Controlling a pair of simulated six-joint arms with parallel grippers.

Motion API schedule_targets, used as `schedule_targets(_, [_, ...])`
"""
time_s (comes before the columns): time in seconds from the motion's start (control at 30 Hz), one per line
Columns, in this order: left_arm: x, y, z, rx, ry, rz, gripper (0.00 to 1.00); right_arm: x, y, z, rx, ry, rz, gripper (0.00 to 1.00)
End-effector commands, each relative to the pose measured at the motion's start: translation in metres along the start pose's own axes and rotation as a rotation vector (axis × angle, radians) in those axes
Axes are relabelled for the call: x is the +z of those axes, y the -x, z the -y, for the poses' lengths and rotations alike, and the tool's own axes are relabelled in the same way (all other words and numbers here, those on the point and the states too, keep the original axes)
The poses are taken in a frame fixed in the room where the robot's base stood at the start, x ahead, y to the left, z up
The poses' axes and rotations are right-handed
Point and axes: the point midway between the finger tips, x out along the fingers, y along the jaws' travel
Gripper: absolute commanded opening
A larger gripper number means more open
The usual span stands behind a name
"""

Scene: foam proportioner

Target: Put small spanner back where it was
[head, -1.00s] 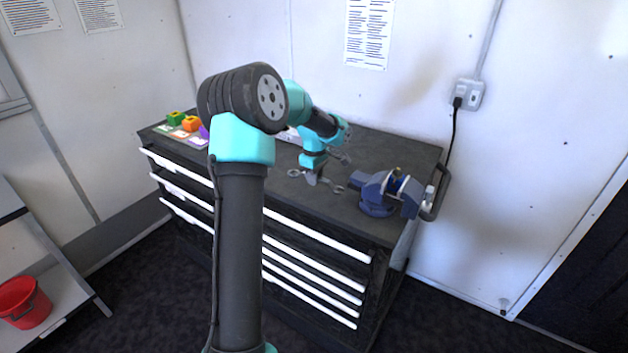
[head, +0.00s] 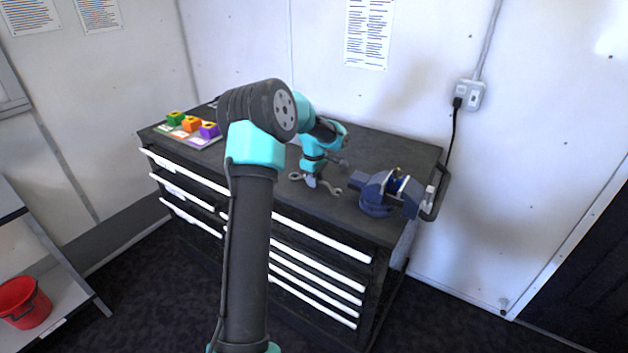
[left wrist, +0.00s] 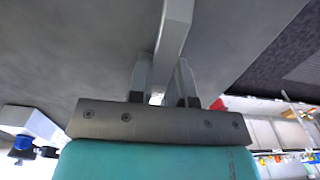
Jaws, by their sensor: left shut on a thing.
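A grey metal spanner (head: 329,190) is in the jaws of my left gripper (head: 311,181), over the front middle of the dark cabinet top (head: 375,150). Its two ends stick out on either side of the fingers. In the left wrist view, the spanner's shaft (left wrist: 174,35) runs up between the two fingers of the left gripper (left wrist: 163,78). I cannot tell whether the spanner touches the top. My right gripper is in neither view.
A blue vise (head: 380,193) stands just right of the spanner. Another small grey item (head: 338,162) lies behind the gripper, partly hidden. Green, orange and purple blocks (head: 191,124) stand at the far left. The cabinet's front edge is close.

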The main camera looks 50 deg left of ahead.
Motion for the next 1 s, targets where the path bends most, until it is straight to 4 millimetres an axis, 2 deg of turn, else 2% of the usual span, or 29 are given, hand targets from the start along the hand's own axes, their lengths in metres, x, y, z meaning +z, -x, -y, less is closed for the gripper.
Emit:
schedule_targets(0.4, [-0.0002, -0.0040, 0.0002, 0.000, 0.000, 0.000, 0.00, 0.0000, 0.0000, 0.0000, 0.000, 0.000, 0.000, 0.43])
schedule_targets(0.43, [-0.0002, -0.0037, 0.0002, 0.000, 0.000, 0.000, 0.22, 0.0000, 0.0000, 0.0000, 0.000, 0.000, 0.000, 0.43])
schedule_targets(0.67, [-0.0001, -0.0036, 0.0001, 0.000, 0.000, 0.000, 0.44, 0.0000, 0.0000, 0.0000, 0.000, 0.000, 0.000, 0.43])
schedule_targets(1.0, [-0.0001, -0.0005, -0.0001, 0.001, 0.000, -0.001, 0.44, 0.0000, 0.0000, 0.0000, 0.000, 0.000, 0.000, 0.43])
